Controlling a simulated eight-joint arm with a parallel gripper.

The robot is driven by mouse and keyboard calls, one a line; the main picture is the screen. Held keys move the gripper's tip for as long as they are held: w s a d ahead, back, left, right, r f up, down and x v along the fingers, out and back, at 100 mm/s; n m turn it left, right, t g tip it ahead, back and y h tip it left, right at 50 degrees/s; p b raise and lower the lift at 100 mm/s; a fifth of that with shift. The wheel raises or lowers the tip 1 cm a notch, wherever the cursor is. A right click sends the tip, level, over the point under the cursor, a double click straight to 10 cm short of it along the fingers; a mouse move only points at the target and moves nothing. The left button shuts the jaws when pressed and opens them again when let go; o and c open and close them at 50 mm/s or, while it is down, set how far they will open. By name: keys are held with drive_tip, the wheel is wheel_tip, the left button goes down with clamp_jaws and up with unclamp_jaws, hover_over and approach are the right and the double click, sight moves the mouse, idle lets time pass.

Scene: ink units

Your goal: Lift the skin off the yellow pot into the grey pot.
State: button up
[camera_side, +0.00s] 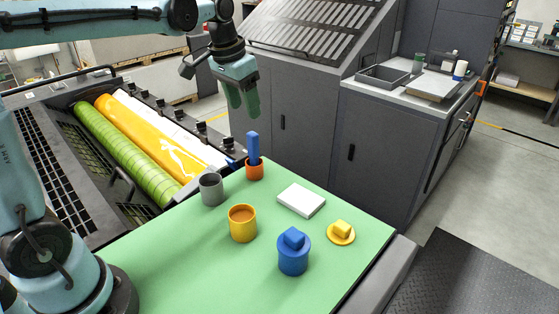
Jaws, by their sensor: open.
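The yellow pot (243,226) stands upright without a lid on the green table. A brownish-orange surface, perhaps the skin (243,215), shows inside it below the rim. The grey pot (211,191) stands open behind it to the left; its inside looks dark and its bottom is hidden. My gripper (244,108) is open and empty, fingers pointing down, high above the back of the table and apart from both pots.
An orange holder (254,170) with an upright blue-handled tool (253,146) stands at the back. A white block (301,200), a yellow lid (341,232) and a lidded blue pot (293,256) sit right. The green tabletop (175,262) is clear at front left.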

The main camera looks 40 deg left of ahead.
sight(252, 133)
drive_tip(key=w+a, duration=0.1)
drive_tip(key=w+a+g, duration=0.1)
drive_tip(key=w, duration=0.1)
drive_tip(key=shift+a+f, duration=0.1)
drive_tip(key=shift+f, duration=0.3)
drive_tip(key=f, duration=0.4)
drive_tip(key=w+f, duration=0.1)
drive_tip(key=f, duration=0.1)
drive_tip(key=shift+f, duration=0.15)
drive_tip(key=shift+w+f, duration=0.1)
drive_tip(key=shift+f, duration=2.7)
drive_tip(key=c, duration=1.1)
drive_tip(key=shift+o, duration=0.2)
drive_tip(key=shift+r, duration=0.1)
